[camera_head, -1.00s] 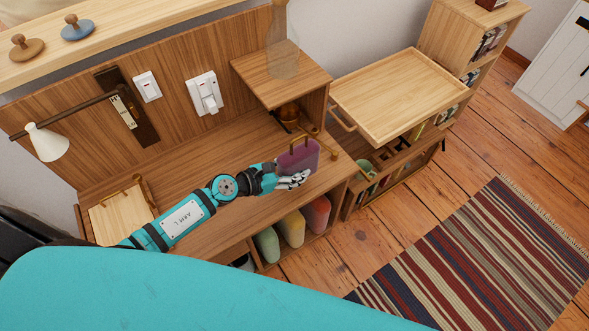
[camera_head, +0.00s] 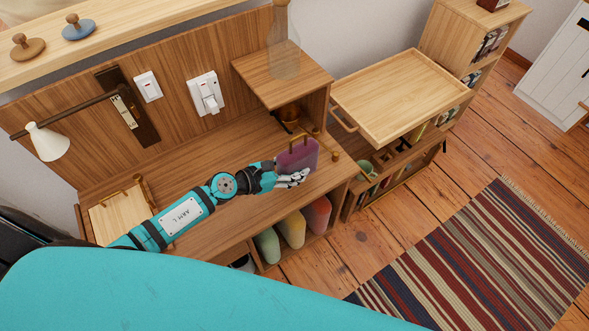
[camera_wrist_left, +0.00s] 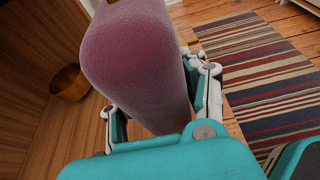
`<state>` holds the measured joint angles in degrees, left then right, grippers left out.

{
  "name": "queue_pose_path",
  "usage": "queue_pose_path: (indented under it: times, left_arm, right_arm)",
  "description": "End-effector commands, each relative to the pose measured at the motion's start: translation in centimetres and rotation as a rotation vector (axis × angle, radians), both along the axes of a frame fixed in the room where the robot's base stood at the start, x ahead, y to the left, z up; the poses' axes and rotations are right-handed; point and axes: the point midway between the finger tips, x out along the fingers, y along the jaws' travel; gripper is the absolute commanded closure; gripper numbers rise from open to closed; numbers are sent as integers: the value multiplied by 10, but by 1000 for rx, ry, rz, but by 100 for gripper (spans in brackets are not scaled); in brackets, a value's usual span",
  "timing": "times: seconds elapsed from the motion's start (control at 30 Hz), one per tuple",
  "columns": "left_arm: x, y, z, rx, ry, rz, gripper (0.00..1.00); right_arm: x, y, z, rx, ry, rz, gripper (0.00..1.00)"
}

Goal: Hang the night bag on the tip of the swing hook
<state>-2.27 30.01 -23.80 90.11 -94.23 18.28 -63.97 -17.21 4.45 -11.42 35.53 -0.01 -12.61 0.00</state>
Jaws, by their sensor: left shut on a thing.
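The night bag is a rounded purple pouch (camera_head: 300,157) with a brass handle on top. My left gripper (camera_head: 292,178) is shut on its lower part and holds it at the right end of the wooden desk, below the small raised shelf. In the left wrist view the bag (camera_wrist_left: 135,60) fills the space between the fingers (camera_wrist_left: 160,105). A brass arm (camera_head: 325,143), which looks like the swing hook, shows just behind and right of the bag. Its tip is hard to make out, and I cannot tell whether the handle touches it. My right gripper is not in view.
The raised shelf (camera_head: 262,74) carries a clear vase (camera_head: 284,58). A brown pot (camera_head: 288,113) sits beneath it. A wooden tray (camera_head: 400,92) stands to the right. Several coloured pouches (camera_head: 291,229) sit in the cubby below. The desk's middle is clear beyond my arm.

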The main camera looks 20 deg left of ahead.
Motion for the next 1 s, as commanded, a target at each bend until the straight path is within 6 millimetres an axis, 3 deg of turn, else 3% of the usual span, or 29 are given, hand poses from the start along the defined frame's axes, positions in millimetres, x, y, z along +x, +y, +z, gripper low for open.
queue_pose_path:
  times: [1.0]
  left_arm:
    - [20,25,0,1,-2,0,96]
  right_arm:
    - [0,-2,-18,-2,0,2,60]
